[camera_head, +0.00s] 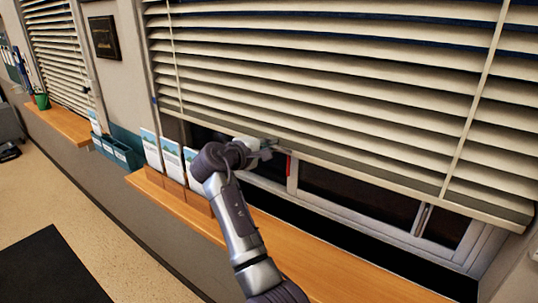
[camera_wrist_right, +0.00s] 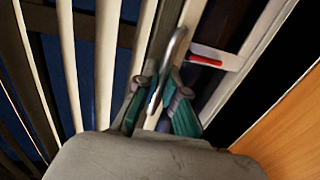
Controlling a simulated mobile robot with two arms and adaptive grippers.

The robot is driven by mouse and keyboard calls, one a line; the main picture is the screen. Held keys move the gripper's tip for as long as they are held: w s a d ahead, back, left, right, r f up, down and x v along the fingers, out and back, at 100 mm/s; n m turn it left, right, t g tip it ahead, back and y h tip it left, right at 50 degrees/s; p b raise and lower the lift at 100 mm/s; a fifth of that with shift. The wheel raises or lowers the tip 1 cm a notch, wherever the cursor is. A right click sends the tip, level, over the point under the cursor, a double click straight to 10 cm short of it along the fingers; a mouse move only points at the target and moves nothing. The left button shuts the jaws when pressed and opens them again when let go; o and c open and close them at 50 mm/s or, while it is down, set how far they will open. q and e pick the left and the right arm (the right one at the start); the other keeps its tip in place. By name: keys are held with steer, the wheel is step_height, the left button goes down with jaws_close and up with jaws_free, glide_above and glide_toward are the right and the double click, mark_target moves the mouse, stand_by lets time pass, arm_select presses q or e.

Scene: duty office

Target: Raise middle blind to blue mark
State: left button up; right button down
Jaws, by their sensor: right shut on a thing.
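The large cream slatted blind (camera_head: 340,85) hangs partly raised, its bottom rail above the sill and a strip of window showing below. My right gripper (camera_head: 266,148) is at the bottom rail, left of its middle. In the right wrist view, its teal-padded fingers (camera_wrist_right: 157,98) are shut on a grey metal handle (camera_wrist_right: 178,45) at the blind's lower edge. A small bluish spot (camera_head: 153,100) shows on the left window frame, too small to tell surely as the mark. My left gripper is not in view.
A red mark (camera_head: 288,168) is on the window frame below the rail; it also shows in the wrist view (camera_wrist_right: 205,60). Leaflet holders (camera_head: 172,160) stand on the wooden sill (camera_head: 330,270) left of my arm. Another blind (camera_head: 58,55) hangs at far left.

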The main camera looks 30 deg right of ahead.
mark_target(282, 132)
step_height(282, 132, up, 2)
steer(key=shift+r+p, duration=0.25)
steer(key=shift+p, duration=0.2)
steer(key=shift+r, duration=0.3)
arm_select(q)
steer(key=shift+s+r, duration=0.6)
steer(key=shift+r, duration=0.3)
arm_select(e)
steer(key=c, duration=1.2)
jaws_free()
steer(key=shift+d, duration=0.1)
steer(key=shift+c, duration=0.2)
steer(key=shift+f, duration=0.1)
steer(key=v, duration=1.2)
